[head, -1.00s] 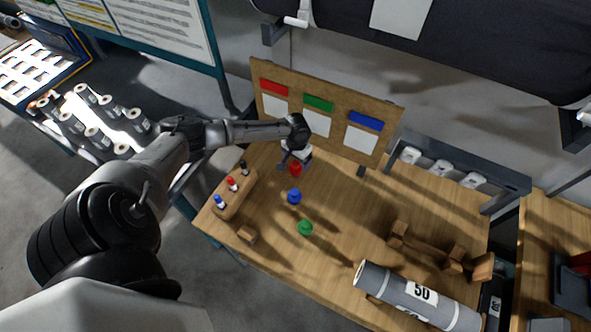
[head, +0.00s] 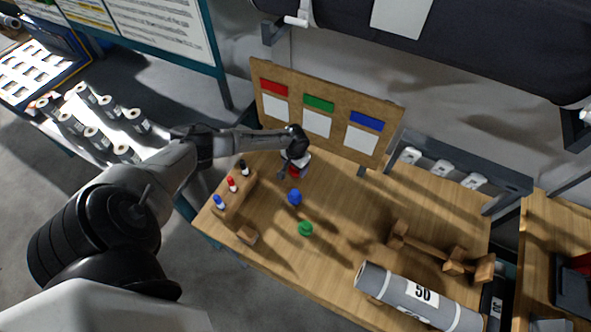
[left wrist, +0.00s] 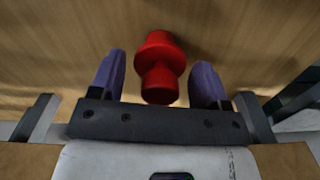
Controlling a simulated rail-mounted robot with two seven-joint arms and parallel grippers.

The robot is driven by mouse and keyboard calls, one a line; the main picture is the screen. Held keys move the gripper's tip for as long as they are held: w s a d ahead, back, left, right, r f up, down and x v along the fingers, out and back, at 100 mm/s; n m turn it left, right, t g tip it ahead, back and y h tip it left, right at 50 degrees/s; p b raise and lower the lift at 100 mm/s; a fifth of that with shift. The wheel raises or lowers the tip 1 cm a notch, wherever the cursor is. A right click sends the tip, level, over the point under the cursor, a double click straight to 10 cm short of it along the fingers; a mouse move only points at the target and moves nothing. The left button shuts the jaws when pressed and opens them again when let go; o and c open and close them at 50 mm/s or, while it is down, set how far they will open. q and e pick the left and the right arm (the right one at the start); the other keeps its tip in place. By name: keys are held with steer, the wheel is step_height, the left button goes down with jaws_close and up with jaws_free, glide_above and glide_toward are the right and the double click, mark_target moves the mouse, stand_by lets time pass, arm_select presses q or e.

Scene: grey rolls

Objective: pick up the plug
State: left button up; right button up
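The red plug (left wrist: 160,68) stands on the wooden table in the left wrist view, a knob with a wide collar. My left gripper (left wrist: 160,80) is open, with one purple finger on each side of the plug and a visible gap on both sides. In the head view my left gripper (head: 289,172) is at the red plug (head: 294,174), which it mostly hides. A blue plug (head: 295,197) and a green plug (head: 305,228) stand on the table nearer the front. My right gripper is not in view.
A board (head: 345,100) with coloured cards stands behind. A grey roll (head: 415,297) and a wooden stand (head: 440,250) lie to the right.

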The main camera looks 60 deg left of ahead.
arm_select(q)
steer(key=c, duration=0.7)
steer(key=shift+r, duration=0.1)
